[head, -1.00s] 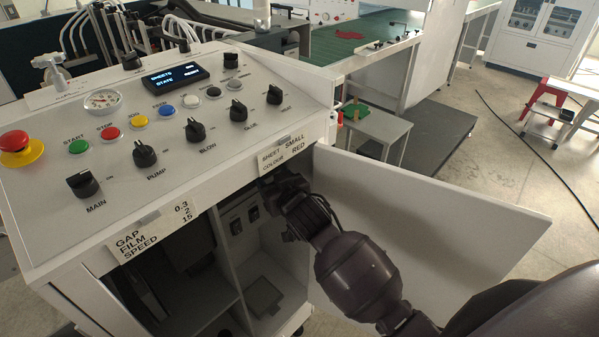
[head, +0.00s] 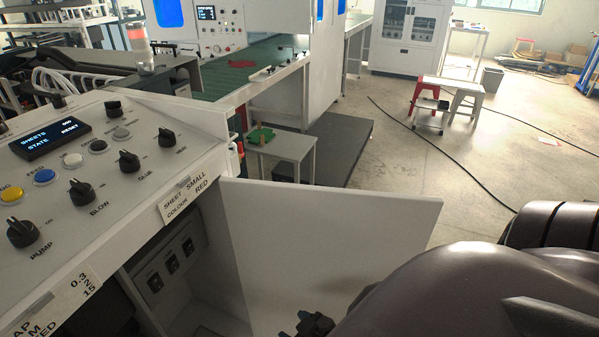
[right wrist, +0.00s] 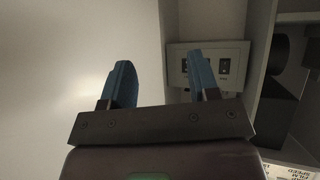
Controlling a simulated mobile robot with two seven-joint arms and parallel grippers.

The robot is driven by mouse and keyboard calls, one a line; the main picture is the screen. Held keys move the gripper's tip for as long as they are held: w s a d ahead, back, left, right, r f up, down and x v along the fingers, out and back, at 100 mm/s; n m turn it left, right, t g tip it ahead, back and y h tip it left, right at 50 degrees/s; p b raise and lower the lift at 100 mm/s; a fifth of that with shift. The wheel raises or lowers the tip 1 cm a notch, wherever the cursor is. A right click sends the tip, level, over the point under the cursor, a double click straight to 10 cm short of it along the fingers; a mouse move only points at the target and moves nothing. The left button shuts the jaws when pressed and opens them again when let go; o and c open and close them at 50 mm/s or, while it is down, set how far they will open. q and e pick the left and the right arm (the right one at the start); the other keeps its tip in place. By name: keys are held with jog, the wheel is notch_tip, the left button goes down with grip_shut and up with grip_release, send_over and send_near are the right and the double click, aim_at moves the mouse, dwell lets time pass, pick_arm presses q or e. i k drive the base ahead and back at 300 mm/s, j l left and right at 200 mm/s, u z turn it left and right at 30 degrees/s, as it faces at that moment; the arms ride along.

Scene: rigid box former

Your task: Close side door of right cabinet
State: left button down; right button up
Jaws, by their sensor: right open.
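The side door (head: 330,245) is a white flat panel. It stands open at the right end of the cabinet (head: 200,147), a white console with a sloped control panel. The open side shows a dark interior with a switch plate (head: 172,262). My right gripper (right wrist: 160,64) has two blue fingers spread apart with nothing between them. In the right wrist view the pale surface on the left looks like the door (right wrist: 70,70), and the switch plate (right wrist: 221,66) is beyond the fingers. In the head view most of this gripper is hidden. My left gripper is not in view.
A small grey table (head: 283,150) with a green item stands behind the door, beside a dark floor platform (head: 340,150). A red stool (head: 430,92) and a white stool (head: 470,90) are farther back. A black cable (head: 440,155) crosses otherwise open floor on the right.

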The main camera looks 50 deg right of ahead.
aim_at(309, 248)
jog(key=k+l+u, duration=0.25)
jog(key=k+l, duration=0.7)
jog(key=l, duration=0.15)
jog(key=k+l+u, duration=0.15)
jog(key=l, duration=0.2)
jog(key=k+l+u, duration=0.3)
jog(key=l, duration=0.2)
jog(key=k+l+u, duration=0.1)
jog(key=k+l, duration=0.25)
jog(key=l, duration=0.25)
jog(key=k+l+u, duration=0.15)
jog(key=l, duration=0.25)
jog(key=l+u, duration=0.2)
jog(key=l, duration=0.25)
jog(key=l+u, duration=0.3)
jog(key=l, duration=0.55)
jog(key=i+l+u, duration=0.1)
jog(key=i+l, duration=0.15)
jog(key=l, duration=0.15)
jog(key=i+l+u, duration=0.1)
jog(key=l, duration=0.25)
jog(key=i, duration=0.1)
